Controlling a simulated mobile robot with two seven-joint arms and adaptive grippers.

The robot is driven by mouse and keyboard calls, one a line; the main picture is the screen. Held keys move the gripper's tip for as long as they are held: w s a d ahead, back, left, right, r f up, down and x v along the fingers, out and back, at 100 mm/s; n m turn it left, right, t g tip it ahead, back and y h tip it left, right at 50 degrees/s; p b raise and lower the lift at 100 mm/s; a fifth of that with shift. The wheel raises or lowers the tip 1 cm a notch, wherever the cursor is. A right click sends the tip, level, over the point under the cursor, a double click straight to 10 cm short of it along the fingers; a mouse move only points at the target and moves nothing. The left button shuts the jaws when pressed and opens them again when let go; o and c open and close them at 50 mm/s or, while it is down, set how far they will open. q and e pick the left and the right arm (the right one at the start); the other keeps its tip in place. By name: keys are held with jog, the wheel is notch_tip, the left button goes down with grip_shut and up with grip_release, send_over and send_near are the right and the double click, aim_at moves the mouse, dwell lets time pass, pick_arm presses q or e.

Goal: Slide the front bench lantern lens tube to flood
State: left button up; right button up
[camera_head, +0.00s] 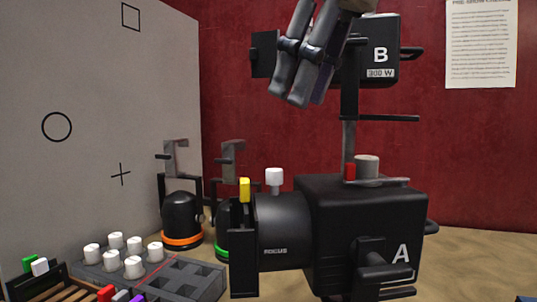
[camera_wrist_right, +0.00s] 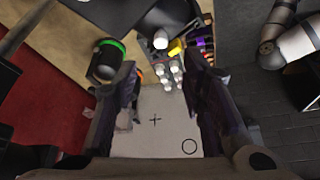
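The front lantern marked A (camera_head: 365,225) stands on the bench at right of centre. Its black lens tube (camera_head: 280,230), marked FOCUS, points left toward the pale board. A white knob (camera_head: 274,178) stands on top of the tube, and a yellow tab (camera_head: 244,189) rises at its front end. In the right wrist view the white knob (camera_wrist_right: 160,40) and yellow tab (camera_wrist_right: 176,47) show near the top centre. My right gripper (camera_head: 297,97) hangs above the tube, clear of it. Its fingers (camera_wrist_right: 165,105) are apart and empty. My left gripper is not in view.
Lantern B (camera_head: 378,55) hangs on a post behind the right gripper. Lamps with an orange ring (camera_head: 183,240) and a green ring (camera_head: 222,246) stand behind the tube. White pegs (camera_head: 134,266) fill part of a grey tray (camera_head: 205,272) at front left. The marked board (camera_head: 90,110) bounds the left.

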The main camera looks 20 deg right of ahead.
aim_at(276, 170)
jog(key=x, duration=1)
jog(key=shift+f, duration=0.15)
grip_shut()
